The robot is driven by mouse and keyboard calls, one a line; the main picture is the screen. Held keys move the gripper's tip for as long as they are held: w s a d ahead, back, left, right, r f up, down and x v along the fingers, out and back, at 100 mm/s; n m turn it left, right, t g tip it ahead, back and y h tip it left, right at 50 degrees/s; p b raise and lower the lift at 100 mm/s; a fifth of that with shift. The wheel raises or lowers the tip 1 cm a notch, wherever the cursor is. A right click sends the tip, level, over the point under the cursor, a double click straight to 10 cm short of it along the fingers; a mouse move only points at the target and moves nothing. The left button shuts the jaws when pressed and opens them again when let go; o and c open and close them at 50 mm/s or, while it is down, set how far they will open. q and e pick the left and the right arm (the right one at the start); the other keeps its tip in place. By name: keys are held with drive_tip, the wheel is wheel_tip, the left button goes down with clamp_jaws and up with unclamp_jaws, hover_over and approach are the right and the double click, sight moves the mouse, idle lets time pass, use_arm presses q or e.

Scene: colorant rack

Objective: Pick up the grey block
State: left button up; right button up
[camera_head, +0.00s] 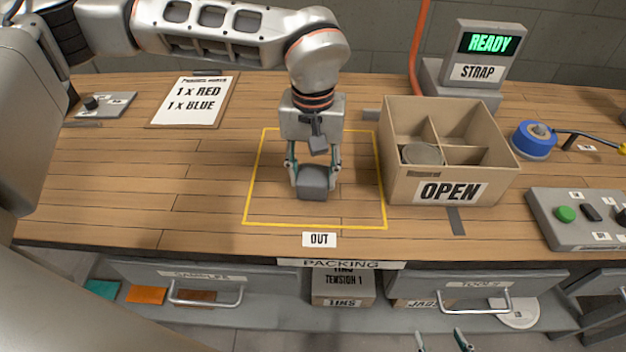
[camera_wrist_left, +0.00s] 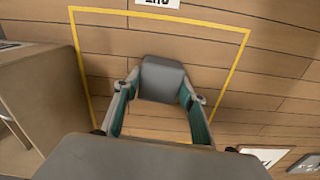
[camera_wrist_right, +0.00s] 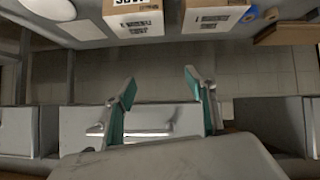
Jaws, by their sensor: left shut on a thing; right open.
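The grey block (camera_head: 312,184) is inside the yellow outlined square marked OUT on the wooden bench. My left gripper (camera_head: 313,170) points down from above and is shut on the block, with a finger on each side of it. The left wrist view shows the grey block (camera_wrist_left: 162,78) between the two fingertips. I cannot tell whether the block touches the bench. My right gripper (camera_wrist_right: 160,80) is open and empty, low in front of the bench; its fingertips show at the bottom edge of the head view (camera_head: 442,340).
An open cardboard box (camera_head: 440,189) with dividers and a round item inside stands just right of the yellow square. An order sheet (camera_head: 192,101) lies at the left. A button panel (camera_head: 580,220) and blue roll (camera_head: 534,140) are at the right. Drawers (camera_head: 200,283) run below the bench.

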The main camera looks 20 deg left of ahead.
sight(313, 174)
use_arm(q)
wheel_tip(313, 174, up, 20)
drive_tip(key=p, duration=0.2)
idle(0.4)
